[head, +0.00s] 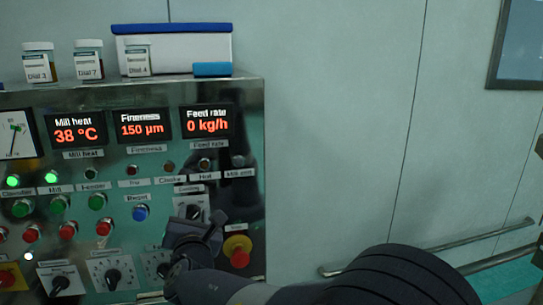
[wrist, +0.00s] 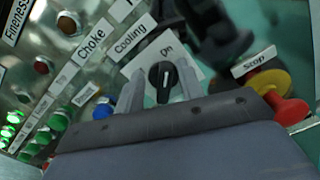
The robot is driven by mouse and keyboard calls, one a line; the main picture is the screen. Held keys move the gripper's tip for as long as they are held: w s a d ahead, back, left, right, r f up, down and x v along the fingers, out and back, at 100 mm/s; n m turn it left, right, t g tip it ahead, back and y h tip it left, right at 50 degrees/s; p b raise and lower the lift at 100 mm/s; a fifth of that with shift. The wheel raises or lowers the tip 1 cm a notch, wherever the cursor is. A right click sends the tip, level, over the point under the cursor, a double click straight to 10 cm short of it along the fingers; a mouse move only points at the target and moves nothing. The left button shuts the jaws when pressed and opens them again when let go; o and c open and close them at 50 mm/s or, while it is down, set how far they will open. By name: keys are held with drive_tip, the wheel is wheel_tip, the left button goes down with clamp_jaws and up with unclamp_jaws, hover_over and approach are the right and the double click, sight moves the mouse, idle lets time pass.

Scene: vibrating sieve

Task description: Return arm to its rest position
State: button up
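My gripper (head: 203,228) is in front of the lower right of the control panel in the head view, with my dark arm reaching in from the lower right. In the wrist view, its two grey fingers (wrist: 158,88) stand apart on either side of the black Cooling knob (wrist: 161,76), with visible gaps between knob and fingers. The knob's white mark points towards the "On" label. In the head view, the Cooling knob (head: 194,212) is just above the gripper and partly hidden. I cannot tell how far the fingertips are from the panel face.
A red stop button on a yellow base (head: 237,251) is close to the gripper's right. A blue button (head: 140,213) and several knobs and lamps lie to its left. Sample jars (head: 88,60) and a white box (head: 172,50) stand on top. Bare wall (head: 330,130) is to the right.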

drive_tip(key=shift+a+r+n+p, duration=0.2)
drive_tip(key=shift+n+p, duration=1)
drive_tip(key=shift+p, duration=0.85)
drive_tip(key=shift+n+p, duration=0.4)
drive_tip(key=shift+p, duration=0.25)
drive_tip(key=shift+f, duration=0.15)
